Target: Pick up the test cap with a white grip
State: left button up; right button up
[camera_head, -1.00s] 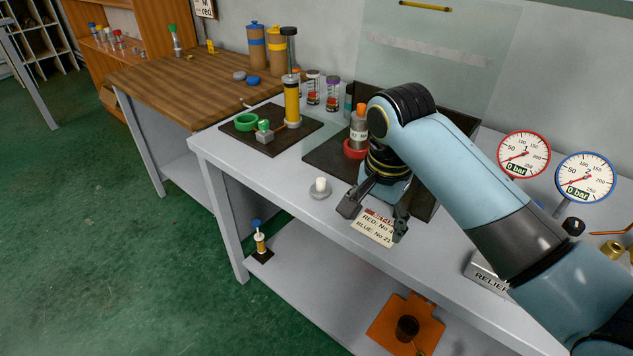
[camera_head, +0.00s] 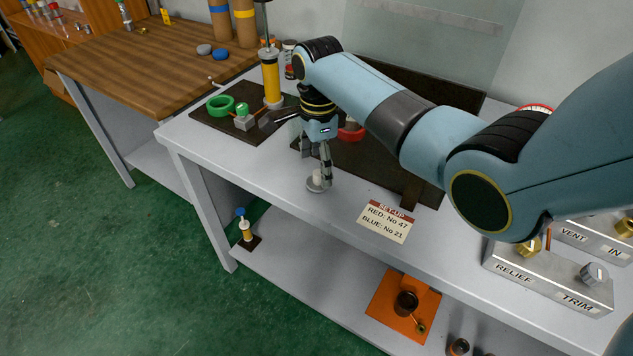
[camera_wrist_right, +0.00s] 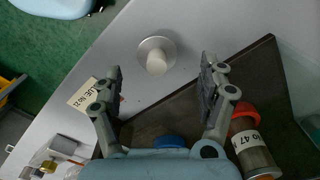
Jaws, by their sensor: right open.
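The test cap (camera_head: 315,187) is a grey disc with a white knob on top. It lies on the grey bench near its front edge, partly behind a finger in the head view. It shows whole in the right wrist view (camera_wrist_right: 157,53). My right gripper (camera_head: 316,171) points down right over the cap. In the right wrist view the right gripper (camera_wrist_right: 160,72) is open and empty, its two fingers wide apart. The cap appears just beyond the fingertips, between their lines. I cannot tell whether a finger touches it. My left gripper is not in view.
A set-up card (camera_head: 388,221) lies right of the cap. Behind stand a yellow cylinder (camera_head: 270,80) and a green ring (camera_head: 220,105) on a dark plate. A red-capped canister (camera_wrist_right: 252,150) is close to the right finger. The bench left of the cap is clear.

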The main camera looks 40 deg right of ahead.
aim_at(319, 173)
jog(key=f, duration=0.3)
jog(key=shift+s+f, duration=0.2)
jog(key=shift+f, duration=0.2)
jog(key=shift+c, duration=1.1)
jog(key=c, duration=1.1)
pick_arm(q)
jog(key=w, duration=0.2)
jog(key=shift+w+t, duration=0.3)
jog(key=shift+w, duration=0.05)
pick_arm(e)
jog(key=shift+c, duration=0.2)
